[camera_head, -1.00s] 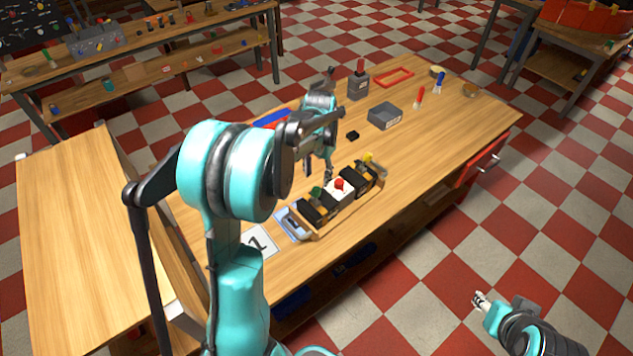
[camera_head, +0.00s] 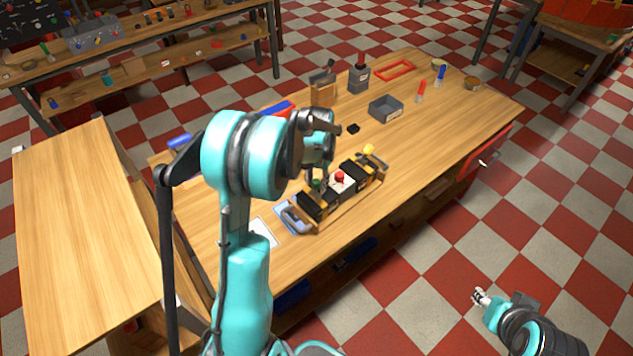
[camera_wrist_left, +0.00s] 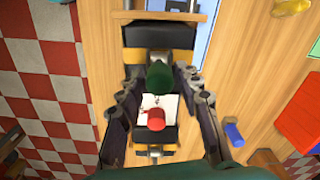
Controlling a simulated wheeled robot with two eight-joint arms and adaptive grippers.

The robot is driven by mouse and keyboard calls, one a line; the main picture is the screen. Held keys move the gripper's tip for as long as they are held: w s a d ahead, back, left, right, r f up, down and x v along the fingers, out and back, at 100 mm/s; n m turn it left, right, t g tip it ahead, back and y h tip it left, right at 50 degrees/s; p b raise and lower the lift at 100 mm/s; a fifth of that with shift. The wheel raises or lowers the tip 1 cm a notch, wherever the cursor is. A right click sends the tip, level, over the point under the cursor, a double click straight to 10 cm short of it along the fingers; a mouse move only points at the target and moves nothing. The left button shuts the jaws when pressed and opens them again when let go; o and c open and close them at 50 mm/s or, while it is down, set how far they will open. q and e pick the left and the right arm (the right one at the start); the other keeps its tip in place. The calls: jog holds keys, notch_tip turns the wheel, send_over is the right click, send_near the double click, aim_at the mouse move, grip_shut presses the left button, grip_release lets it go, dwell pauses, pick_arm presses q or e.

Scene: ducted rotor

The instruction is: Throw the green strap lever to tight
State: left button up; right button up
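The green strap lever (camera_head: 317,185) is on the left part of the strap fixture on the table. In the left wrist view its green knob (camera_wrist_left: 159,77) shows from above, near the middle. My left gripper (camera_head: 318,178) is directly over it, fingers pointing down. In the wrist view the left gripper (camera_wrist_left: 160,88) is open, one finger on each side of the green knob, with gaps visible.
A grey open box (camera_head: 386,108), a small black block (camera_head: 353,129) and a grey block with a red handle (camera_head: 359,75) stand behind the fixture. A red frame (camera_head: 394,70) lies at the back. The table's right part is mostly clear.

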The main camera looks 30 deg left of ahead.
aim_at(307, 203)
pick_arm(q)
grip_shut()
jog(key=shift+s, duration=0.1)
jog(key=shift+s+a+f+t+h+b, duration=0.1)
jog(key=shift+s+a+t+h+b, duration=0.15)
jog(key=shift+t, duration=0.35)
jog(key=shift+s+t+h+b, duration=0.15)
jog(key=shift+s+t+b, duration=0.2)
jog(key=shift+t, duration=0.25)
jog(key=shift+s+a+f+t+h+b, duration=0.1)
jog(key=shift+s+t+h+b, duration=0.1)
jog(key=shift+s+t+b, duration=0.25)
jog(key=shift+s+a+f+t+h+b, duration=0.1)
jog(key=shift+s+t+h+b, duration=0.2)
jog(key=shift+t, duration=0.35)
jog(key=shift+s+a+f+t+h+b, duration=0.1)
jog(key=shift+s+f+t+h+b, duration=0.15)
jog(key=shift+t+b, duration=0.65)
jog(key=shift+s+a+t+h+b, duration=0.15)
jog(key=shift+s+t+b, duration=0.15)
jog(key=shift+t+b, duration=0.55)
jog(key=o, duration=0.5)
grip_release()
